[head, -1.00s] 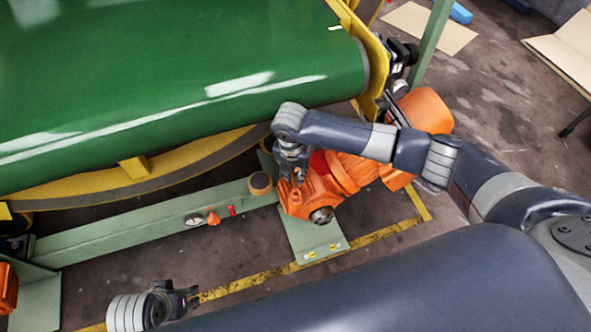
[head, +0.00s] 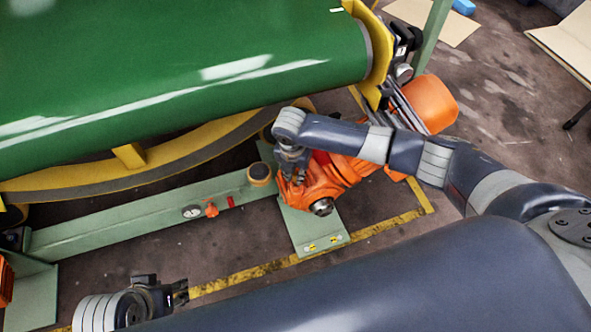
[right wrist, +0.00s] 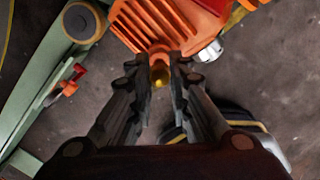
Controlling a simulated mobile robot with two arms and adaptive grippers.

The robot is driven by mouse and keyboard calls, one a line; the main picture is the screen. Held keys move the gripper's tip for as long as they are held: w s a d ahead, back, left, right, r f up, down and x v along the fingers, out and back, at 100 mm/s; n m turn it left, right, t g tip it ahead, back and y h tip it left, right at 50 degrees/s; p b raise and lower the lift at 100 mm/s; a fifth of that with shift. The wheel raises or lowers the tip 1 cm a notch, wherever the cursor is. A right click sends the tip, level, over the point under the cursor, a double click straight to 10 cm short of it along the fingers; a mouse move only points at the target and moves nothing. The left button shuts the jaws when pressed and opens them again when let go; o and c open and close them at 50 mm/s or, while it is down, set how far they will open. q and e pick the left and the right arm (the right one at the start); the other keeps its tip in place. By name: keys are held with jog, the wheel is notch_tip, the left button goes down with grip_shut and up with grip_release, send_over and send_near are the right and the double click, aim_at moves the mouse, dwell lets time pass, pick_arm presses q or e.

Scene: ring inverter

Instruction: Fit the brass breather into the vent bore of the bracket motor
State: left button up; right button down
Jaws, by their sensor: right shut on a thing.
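The orange bracket motor (head: 326,180) sits below the right end of the green conveyor. Its ribbed orange housing fills the top of the right wrist view (right wrist: 165,20). My right gripper (head: 296,180) is over the near end of the motor. In the right wrist view its fingers (right wrist: 160,72) are shut on the small brass breather (right wrist: 159,77), right at the edge of the orange housing. The vent bore is hidden, and I cannot tell whether the breather is in it. My left gripper (head: 181,291) is low at the left, away from the motor and above the floor; its jaw gap is unclear.
The green belt (head: 180,60) with its yellow frame (head: 130,156) lies above and left of the motor. A pale green rail (head: 130,217) carries a gauge (head: 192,212) and a red-orange valve (head: 211,209).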

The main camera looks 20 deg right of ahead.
pick_arm(q)
jog(key=shift+r, duration=0.1)
dwell(0.6)
jog(key=shift+r+p, duration=0.35)
jog(key=shift+p, duration=0.05)
dwell(0.5)
pick_arm(e)
jog(key=shift+p, duration=0.35)
pick_arm(q)
jog(key=shift+w+f, duration=0.15)
jog(key=shift+f, duration=0.55)
jog(key=shift+w+r, duration=0.1)
jog(key=shift+w, duration=0.1)
jog(key=shift+p+x, duration=0.3)
jog(key=shift+x, duration=0.6)
